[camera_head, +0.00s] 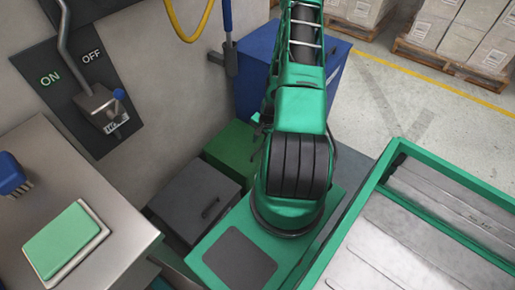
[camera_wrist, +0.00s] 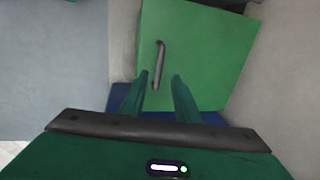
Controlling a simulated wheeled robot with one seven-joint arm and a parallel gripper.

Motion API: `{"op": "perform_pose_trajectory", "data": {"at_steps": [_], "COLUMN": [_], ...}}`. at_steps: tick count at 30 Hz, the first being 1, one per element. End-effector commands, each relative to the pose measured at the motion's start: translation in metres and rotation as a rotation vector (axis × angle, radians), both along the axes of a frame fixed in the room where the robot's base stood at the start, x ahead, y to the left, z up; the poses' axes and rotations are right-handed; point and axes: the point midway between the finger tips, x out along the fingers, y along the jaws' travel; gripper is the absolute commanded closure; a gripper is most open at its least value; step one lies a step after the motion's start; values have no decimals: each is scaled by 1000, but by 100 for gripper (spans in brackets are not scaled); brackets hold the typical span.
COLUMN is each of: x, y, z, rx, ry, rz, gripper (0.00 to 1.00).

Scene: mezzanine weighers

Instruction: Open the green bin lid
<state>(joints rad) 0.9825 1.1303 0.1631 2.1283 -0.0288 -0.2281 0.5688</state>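The green bin lid (camera_wrist: 215,55) fills the upper middle of the wrist view and looks shut. A dark bar handle (camera_wrist: 160,60) stands on it, left of its middle. My gripper (camera_wrist: 158,77) is open, with nothing visibly held. Its two fingers point toward the lid, and the handle's lower end shows between the fingertips. I cannot tell how far the fingers are from the handle. In the head view the green bin (camera_head: 230,148) stands against the wall, partly behind my arm, which hides the gripper and the handle there.
A grey bin (camera_head: 190,205) with a dark handle stands nearer, beside the green one. A blue bin (camera_head: 258,70) stands beyond it. A metal table (camera_head: 95,265) with a green-topped block (camera_head: 65,240) is at left. A wall lever (camera_head: 98,104) is above. Open floor lies at upper right.

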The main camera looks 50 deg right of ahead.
Motion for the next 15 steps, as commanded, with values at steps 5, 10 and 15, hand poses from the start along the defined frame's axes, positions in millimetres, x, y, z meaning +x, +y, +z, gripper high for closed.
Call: {"op": "perform_pose_trajectory", "data": {"at_steps": [5, 10, 15], "x": [5, 10, 12], "y": [2, 2, 1], "z": [-30, -51, -63], "rx": [3, 2, 0], "ry": [2, 1, 1], "rz": [1, 1, 1], "gripper": [70, 70, 70]}}
